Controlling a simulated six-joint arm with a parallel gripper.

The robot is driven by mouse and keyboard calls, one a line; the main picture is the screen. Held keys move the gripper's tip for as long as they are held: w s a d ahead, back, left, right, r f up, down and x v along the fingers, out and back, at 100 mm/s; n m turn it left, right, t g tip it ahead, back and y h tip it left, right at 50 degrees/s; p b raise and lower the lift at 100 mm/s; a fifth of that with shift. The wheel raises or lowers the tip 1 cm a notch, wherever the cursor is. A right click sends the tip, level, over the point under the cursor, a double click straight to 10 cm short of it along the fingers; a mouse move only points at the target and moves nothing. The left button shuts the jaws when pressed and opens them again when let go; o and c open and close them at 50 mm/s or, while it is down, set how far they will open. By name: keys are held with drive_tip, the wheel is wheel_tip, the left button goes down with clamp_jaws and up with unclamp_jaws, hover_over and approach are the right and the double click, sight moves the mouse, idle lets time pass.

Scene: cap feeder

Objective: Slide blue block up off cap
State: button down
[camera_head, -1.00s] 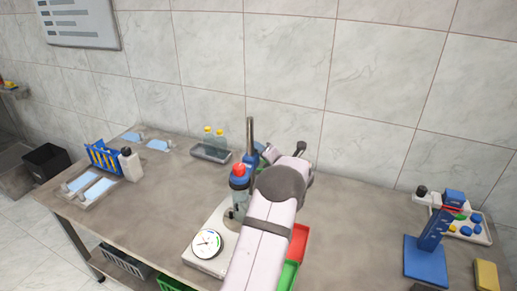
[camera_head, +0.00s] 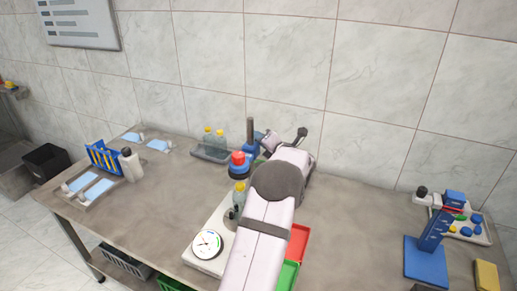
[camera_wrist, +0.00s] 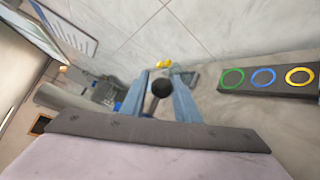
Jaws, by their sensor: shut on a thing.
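The blue block (camera_head: 253,152) sits around the upright metal post (camera_head: 250,131), with a short length of post showing above it. A capping head with a red top (camera_head: 238,157) and dark blue lower part stands in front of it. Below that head, a clear bottle with a yellow cap (camera_head: 240,187) stands on the pale base, with a visible gap between. My gripper (camera_wrist: 163,92) has its two blue-grey fingers closed around a black round knob (camera_wrist: 162,88) in the wrist view. In the head view, my arm hides most of the gripper and the knob.
A dial gauge (camera_head: 207,244) stands in front of the bottle. A red bin (camera_head: 299,244) and a green bin (camera_head: 288,275) lie right of my arm. A tray with bottles (camera_head: 211,152) stands behind left. A blue stand (camera_head: 431,250) is at right.

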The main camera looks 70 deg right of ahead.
sight(248, 154)
drive_tip(key=shift+r, duration=0.3)
drive_tip(key=c, duration=1.6)
unclamp_jaws()
drive_tip(key=shift+o, duration=0.7)
drive_tip(key=shift+f, duration=0.1)
drive_tip(key=b+v, duration=0.3)
drive_tip(key=v, duration=0.4)
drive_tip(key=shift+s+a, duration=0.15)
drive_tip(key=shift+s, duration=0.05)
